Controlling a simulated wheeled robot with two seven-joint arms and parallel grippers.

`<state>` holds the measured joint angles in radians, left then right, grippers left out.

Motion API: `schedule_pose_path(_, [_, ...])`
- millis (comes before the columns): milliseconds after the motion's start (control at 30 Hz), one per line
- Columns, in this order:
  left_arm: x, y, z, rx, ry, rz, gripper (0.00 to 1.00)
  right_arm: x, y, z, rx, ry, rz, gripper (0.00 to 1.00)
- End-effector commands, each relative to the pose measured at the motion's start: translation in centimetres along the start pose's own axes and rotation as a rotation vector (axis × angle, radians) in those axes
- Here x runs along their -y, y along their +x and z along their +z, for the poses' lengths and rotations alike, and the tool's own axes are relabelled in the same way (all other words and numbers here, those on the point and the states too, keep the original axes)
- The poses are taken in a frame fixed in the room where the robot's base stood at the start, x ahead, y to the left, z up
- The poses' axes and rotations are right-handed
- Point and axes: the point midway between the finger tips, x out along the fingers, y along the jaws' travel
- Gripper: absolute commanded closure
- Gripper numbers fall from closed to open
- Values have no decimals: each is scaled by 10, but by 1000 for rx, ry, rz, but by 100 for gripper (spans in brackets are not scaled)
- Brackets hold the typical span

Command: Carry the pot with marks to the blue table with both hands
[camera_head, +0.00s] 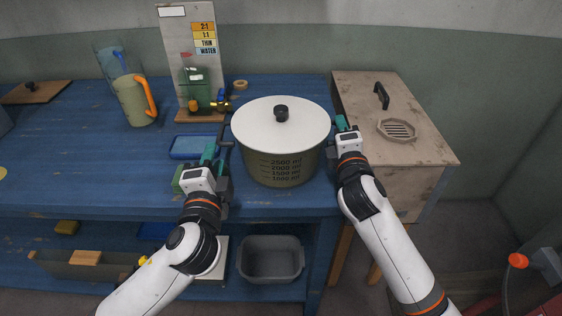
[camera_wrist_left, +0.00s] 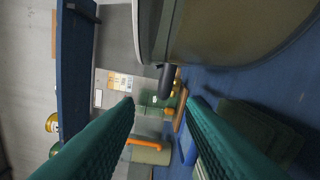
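The pot with marks (camera_head: 283,168) is a wide olive-grey pot with printed ml lines and a white lid (camera_head: 265,122) with a black knob. It stands upright on the blue table (camera_head: 110,175), near the right end. My left gripper (camera_head: 214,148) is at the pot's left side by its dark handle. In the left wrist view, the green fingers of the left gripper (camera_wrist_left: 160,103) are apart, with the black handle (camera_wrist_left: 167,80) just beyond the tips and the pot wall (camera_wrist_left: 225,35) above. My right gripper (camera_head: 342,124) is at the pot's right side; its grip on that handle is unclear.
A beige wooden box (camera_head: 400,146) with a black handle stands close on the right. Behind left are a pitcher with an orange handle (camera_head: 136,100), a sign board (camera_head: 190,40) and a blue tray (camera_head: 192,147). A grey bin (camera_head: 270,259) sits on the lower shelf.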

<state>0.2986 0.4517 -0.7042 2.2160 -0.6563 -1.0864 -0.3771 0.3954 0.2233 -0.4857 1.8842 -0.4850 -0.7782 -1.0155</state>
Motion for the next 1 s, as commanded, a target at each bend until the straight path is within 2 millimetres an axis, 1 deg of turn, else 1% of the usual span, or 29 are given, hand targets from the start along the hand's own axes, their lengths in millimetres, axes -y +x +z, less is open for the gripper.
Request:
schedule_pose_path(33, [1,-7,0,1,0,-2,64,0,0,0,0,0,0,64])
schedule_pose_path(100, [1,-14,0,0,0,-2,64,0,0,0,0,0,0,64])
schedule_pose_path(267, [0,-20,0,-1,0,0,64,0,-6,0,0,0,0,64])
schedule_pose_path(367, [0,-20,0,-1,1,0,64,0,-20,0,2,0,0,64])
schedule_pose_path(700, [0,-19,0,0,0,0,64,-1,-91,0,1,0,2,64])
schedule_pose_path(833, [0,-19,0,0,0,0,64,-1,-109,0,2,0,1,64])
schedule_pose_path(1000, [0,-19,0,0,0,0,64,0,-120,0,0,0,1,64])
